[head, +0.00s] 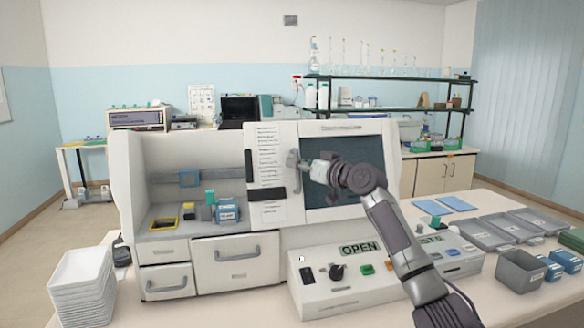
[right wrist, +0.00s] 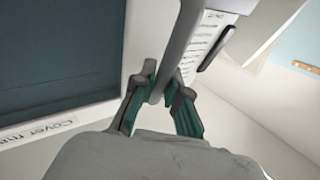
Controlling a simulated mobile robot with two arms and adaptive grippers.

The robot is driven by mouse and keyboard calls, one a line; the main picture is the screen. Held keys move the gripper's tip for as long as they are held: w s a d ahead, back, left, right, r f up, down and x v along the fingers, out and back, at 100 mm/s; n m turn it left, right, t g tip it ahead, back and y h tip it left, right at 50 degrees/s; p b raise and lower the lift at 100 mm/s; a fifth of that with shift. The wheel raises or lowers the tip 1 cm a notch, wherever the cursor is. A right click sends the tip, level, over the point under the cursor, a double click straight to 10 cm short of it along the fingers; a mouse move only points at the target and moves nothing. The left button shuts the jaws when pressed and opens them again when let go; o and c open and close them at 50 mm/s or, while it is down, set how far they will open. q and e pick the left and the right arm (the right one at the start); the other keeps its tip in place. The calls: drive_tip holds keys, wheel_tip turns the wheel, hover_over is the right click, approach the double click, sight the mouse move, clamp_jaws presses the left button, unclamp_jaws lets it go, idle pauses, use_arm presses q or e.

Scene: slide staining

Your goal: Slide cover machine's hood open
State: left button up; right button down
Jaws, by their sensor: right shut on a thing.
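The cover machine (head: 125,170) is a white cabinet on the bench in the head view. Its hood (head: 350,195) is a white-framed panel with a dark window, at the right part of the cabinet; the window also fills the left of the right wrist view (right wrist: 60,50). A grey upright handle (head: 292,158) is at the hood's left edge. My right gripper (head: 304,164) is at this handle. In the right wrist view its green-padded fingers (right wrist: 158,92) are shut on the handle bar (right wrist: 186,42). My left gripper is not in view.
A left bay with a blue box (head: 226,212) is uncovered. A control box (head: 325,300) with an OPEN sign stands below the hood, close to my right forearm. White stacked trays (head: 82,285) stand at left. Grey trays (head: 480,235) and a grey bin (head: 519,270) are at right.

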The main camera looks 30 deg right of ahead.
drive_tip(key=c, duration=1.4)
unclamp_jaws()
drive_tip(key=shift+c, duration=0.2)
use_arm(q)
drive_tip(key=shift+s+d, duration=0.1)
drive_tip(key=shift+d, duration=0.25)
use_arm(e)
drive_tip(key=v, duration=1.2)
